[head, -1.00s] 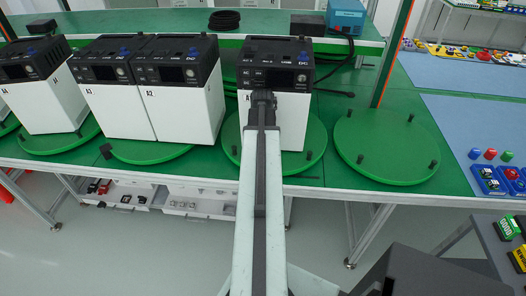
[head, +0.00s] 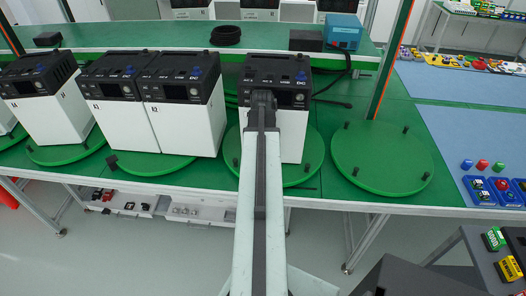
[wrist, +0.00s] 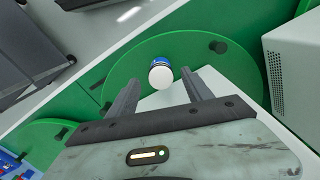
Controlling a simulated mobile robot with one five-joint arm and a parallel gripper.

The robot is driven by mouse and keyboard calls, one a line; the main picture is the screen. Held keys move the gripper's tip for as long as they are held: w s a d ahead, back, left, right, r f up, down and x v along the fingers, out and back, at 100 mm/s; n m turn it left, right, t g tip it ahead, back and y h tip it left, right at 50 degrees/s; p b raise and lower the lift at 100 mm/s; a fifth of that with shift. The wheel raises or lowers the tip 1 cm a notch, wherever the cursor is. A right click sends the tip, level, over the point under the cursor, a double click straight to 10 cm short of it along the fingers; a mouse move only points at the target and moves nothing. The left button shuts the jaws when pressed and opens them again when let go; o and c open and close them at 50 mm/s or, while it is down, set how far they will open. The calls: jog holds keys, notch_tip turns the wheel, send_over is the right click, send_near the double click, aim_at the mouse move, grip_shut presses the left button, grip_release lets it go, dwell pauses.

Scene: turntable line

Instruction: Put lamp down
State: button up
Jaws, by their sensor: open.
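The lamp is most likely the small round white piece with a blue band (wrist: 160,75) in the wrist view. It shows between and just beyond the two fingertips of my gripper (wrist: 158,84), over a green turntable (wrist: 232,62). My gripper is open, with a finger on either side of the piece. I cannot tell whether the piece rests on something or touches a finger. In the head view my gripper (head: 262,98) is in front of a black-topped white device (head: 292,120) on a turntable (head: 314,155). I cannot make out the lamp there.
Several similar devices stand to the left, including a neighbouring one (head: 185,120). An empty turntable (head: 382,158) with black pegs is to the right. A blue box (head: 344,32) and a black coil (head: 225,35) lie on the back shelf. Coloured buttons (head: 482,166) lie on the blue mat (head: 450,130).

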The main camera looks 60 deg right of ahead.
notch_tip(320, 180, up, 6)
jog(key=p, duration=0.3)
jog(key=shift+f+p, duration=0.2)
jog(key=shift+p, duration=0.2)
jog(key=shift+f, duration=0.1)
jog(key=w+a+n, duration=0.9)
jog(key=w+a, duration=1.2)
jog(key=a, duration=0.4)
jog(key=w+a+n, duration=0.2)
jog(key=a+n, duration=0.2)
jog(key=a, duration=1)
jog(key=w+a+n, duration=0.2)
jog(key=a+n, duration=0.2)
jog(key=a, duration=1)
jog(key=shift+w+f+b, duration=0.25)
jog(key=shift+w+b, duration=0.1)
jog(key=shift+w, duration=0.05)
